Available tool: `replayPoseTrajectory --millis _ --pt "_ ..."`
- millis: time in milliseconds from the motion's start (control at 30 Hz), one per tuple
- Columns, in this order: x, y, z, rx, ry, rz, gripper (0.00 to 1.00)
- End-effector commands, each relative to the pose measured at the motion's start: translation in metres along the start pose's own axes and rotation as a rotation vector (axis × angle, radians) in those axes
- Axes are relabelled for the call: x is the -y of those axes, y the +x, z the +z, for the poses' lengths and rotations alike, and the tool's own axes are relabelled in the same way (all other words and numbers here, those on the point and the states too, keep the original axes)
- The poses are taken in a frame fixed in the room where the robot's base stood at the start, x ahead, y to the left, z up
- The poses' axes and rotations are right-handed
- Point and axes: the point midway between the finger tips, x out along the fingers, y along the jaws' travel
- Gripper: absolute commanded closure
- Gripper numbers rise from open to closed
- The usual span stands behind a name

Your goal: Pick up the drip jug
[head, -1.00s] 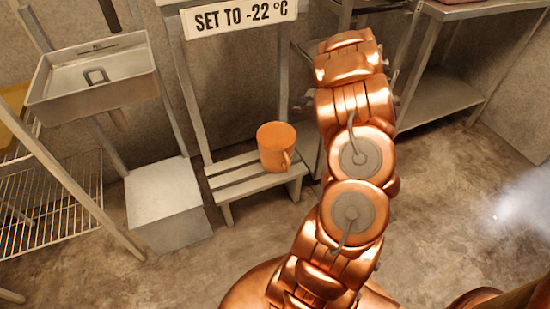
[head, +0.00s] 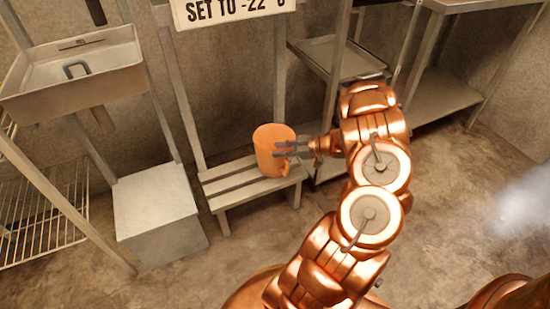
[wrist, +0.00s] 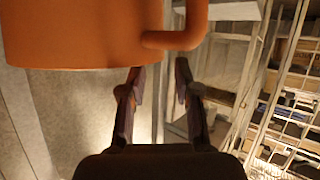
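The drip jug is an orange cylinder (head: 268,150) with a side handle, upright on a slatted bench (head: 240,184). Its handle shows at the jug's lower right in the head view. In the wrist view the jug (wrist: 80,35) fills the upper left, with its handle (wrist: 195,22) at top centre. My gripper (head: 285,148) is at the jug's right side, its fingers overlapping the jug's edge in the head view. In the wrist view the fingers (wrist: 160,72) are apart, with tips close to the jug and handle. Whether they touch the jug cannot be told.
A steel sink (head: 75,72) is at the upper left, above a grey box (head: 155,203). A wire rack (head: 40,215) stands at far left. A temperature sign (head: 232,8) hangs above the bench. Steel shelving (head: 440,103) is at the right. Floor in front is clear.

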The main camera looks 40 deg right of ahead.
Motion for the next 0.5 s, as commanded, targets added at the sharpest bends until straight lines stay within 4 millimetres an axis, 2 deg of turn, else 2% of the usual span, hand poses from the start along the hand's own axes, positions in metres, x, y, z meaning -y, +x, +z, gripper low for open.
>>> replayPoseTrajectory --millis 33,200,333,500 --pt "0.001 0.01 0.003 0.0 -0.001 -0.005 0.68" --pt "0.001 0.032 0.002 -0.001 -0.001 -0.006 0.68" --pt "0.001 0.04 0.001 -0.001 -0.001 -0.005 0.68" --pt "0.001 0.041 0.001 0.0 -0.001 -0.004 0.68"
